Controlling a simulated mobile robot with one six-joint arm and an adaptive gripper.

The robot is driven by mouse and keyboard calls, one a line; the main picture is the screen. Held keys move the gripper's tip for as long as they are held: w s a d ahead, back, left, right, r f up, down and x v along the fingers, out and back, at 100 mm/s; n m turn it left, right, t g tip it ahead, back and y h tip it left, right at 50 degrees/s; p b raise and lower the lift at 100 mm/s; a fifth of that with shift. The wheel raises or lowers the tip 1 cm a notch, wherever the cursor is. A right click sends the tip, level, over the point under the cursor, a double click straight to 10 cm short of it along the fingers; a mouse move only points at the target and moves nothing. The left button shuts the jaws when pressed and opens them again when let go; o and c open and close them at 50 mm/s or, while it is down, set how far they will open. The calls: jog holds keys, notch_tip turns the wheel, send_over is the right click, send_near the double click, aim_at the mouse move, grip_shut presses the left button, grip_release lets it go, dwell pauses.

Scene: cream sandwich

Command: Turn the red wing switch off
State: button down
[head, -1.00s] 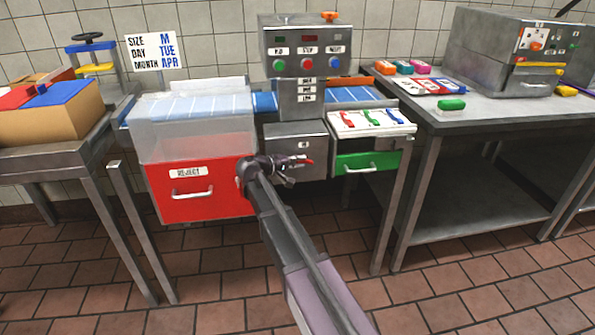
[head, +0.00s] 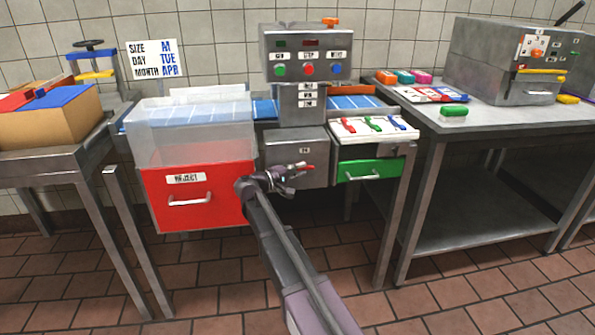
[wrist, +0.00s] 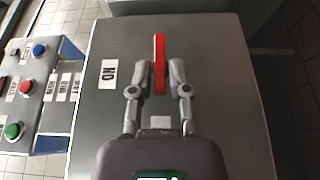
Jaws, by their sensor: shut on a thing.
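The red wing switch (wrist: 159,62) is a long thin red handle on the face of a grey metal box (wrist: 215,75). In the wrist view it points straight away from me, beside a small white label (wrist: 109,73). My gripper (wrist: 158,88) is shut on the near part of the switch, one finger on each side. In the head view my gripper (head: 290,178) is at the front of the grey box (head: 300,145), below the conveyor. Only the red tip of the switch (head: 309,167) shows there; my fingers hide the rest.
A red reject bin (head: 215,208) is left of my gripper, and a green drawer (head: 385,164) is to the right. Above stands a control panel (head: 306,52) with green, red and blue buttons. A steel table (head: 500,122) stands at the right.

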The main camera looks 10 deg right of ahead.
jog(key=c, duration=0.7)
grip_release()
jog(key=shift+d, duration=0.15)
jog(key=shift+a, duration=0.2)
jog(key=shift+s+a, duration=0.1)
jog(key=shift+a, duration=0.1)
jog(key=v, duration=1.1)
jog(key=shift+s+a, duration=0.1)
jog(key=shift+s, duration=0.05)
